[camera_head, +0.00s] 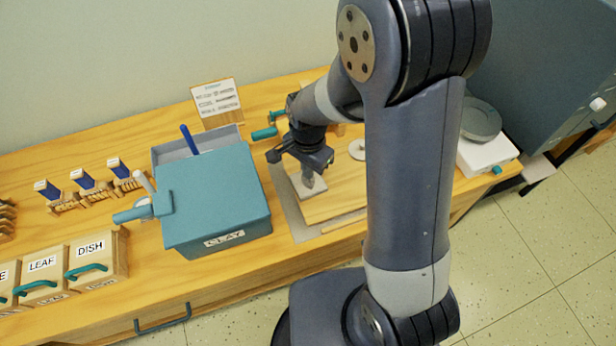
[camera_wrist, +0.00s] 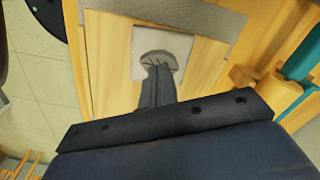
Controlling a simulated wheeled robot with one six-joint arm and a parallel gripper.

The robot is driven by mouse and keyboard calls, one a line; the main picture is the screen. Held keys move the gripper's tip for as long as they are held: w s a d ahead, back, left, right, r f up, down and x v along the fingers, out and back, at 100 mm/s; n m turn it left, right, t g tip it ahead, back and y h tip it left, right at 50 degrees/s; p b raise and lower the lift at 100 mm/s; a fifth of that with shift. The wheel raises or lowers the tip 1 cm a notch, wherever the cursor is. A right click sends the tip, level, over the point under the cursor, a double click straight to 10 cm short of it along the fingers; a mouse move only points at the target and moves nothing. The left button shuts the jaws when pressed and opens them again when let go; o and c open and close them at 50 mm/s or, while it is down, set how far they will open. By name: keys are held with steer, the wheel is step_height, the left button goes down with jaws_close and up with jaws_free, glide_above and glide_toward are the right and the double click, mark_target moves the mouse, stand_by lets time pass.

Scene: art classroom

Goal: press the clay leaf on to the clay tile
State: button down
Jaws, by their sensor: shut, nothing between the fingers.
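The clay tile is a pale grey square lying on the wooden board; it shows in the wrist view (camera_wrist: 190,42) and, partly covered, in the head view (camera_head: 300,188). The clay leaf (camera_wrist: 158,55) is a small grey, ridged, rounded shape lying on the tile, its near part hidden by my fingers. My gripper (camera_wrist: 157,68) is shut and empty, its fingertips over the leaf and seemingly touching it. In the head view my gripper (camera_head: 314,183) points down at the tile, and I cannot make out the leaf there.
A teal CLAY box (camera_head: 215,195) stands left of the board (camera_head: 345,200). LEAF (camera_head: 45,275) and DISH (camera_head: 97,255) drawers are farther left. A teal-handled tool (camera_head: 265,133) lies behind my gripper. A white scale (camera_head: 487,157) stands to the right.

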step_height(320, 180, up, 8)
steer(key=p, duration=0.5)
steer(key=shift+p, duration=0.3)
step_height(320, 180, down, 9)
steer(key=b, duration=0.7)
steer(key=shift+r, duration=0.1)
